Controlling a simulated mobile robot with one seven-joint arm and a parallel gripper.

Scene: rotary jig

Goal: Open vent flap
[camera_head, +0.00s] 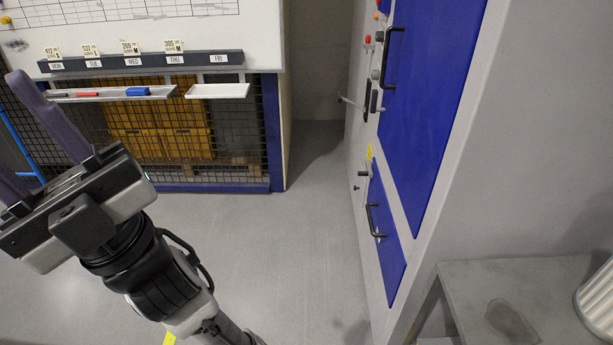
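A tall grey cabinet (413,263) stands right of centre. It has a large blue upper door (430,100) and a smaller blue lower panel (386,240), which may be the vent flap; no label confirms it. The lower panel looks closed and has a black bar handle (374,222). A small latch-like fitting (364,174) is above its left edge, beside a yellow tag. My gripper (20,135) is at the far left, well away from the cabinet. Its two fingers are apart, with nothing visible between them.
A grey bench (530,275) with a ribbed light container (597,300) is at the lower right. A mesh cage with boxes (160,135) stands behind my arm, under a whiteboard (180,30). The floor (290,255) between my arm and the cabinet is clear.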

